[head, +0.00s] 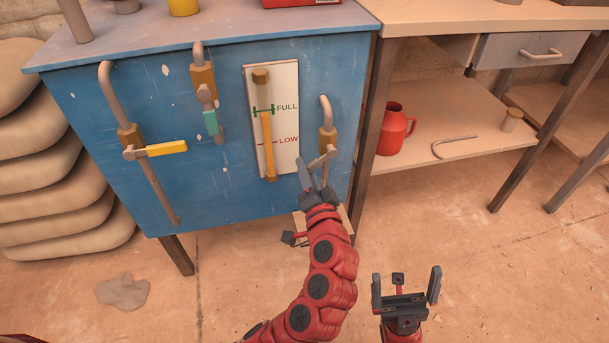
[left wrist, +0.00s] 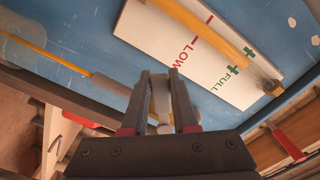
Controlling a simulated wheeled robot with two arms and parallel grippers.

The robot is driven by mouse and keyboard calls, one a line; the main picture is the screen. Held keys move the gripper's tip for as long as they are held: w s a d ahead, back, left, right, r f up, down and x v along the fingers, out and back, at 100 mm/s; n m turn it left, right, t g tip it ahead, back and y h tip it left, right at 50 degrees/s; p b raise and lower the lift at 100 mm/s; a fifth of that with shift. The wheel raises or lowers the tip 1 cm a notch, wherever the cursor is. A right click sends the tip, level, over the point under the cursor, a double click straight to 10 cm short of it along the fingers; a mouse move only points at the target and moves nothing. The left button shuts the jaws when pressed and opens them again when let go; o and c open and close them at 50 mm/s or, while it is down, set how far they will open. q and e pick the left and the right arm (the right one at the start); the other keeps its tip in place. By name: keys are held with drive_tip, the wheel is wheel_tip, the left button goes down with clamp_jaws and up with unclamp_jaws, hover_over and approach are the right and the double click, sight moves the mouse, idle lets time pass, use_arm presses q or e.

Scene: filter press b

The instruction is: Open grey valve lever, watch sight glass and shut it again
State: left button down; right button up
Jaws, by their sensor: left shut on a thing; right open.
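The grey valve lever (head: 318,162) sits on a brass valve body (head: 327,142) on a grey pipe at the right of the blue cabinet, slanting down to the left. My left gripper (head: 314,180) is shut on it; the wrist view shows the gripper's fingers (left wrist: 162,100) around its grey end. The sight glass (head: 268,145) stands on a white panel marked FULL and LOW. Its yellow column reaches at least about the FULL mark; the exact level is unclear. It also shows in the left wrist view (left wrist: 213,40). My right gripper (head: 405,290) is open and empty, over the floor.
A yellow lever (head: 166,149) and a teal lever (head: 211,122) sit on pipes further left. In the wrist view a thin yellow line (left wrist: 68,63) runs from a grey pipe end towards a clear round vessel (left wrist: 22,48). A red jug (head: 393,132) stands on the right shelf.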

use_arm(q)
drive_tip(key=shift+f, duration=0.1)
idle(0.3)
drive_tip(key=c, duration=0.7)
unclamp_jaws()
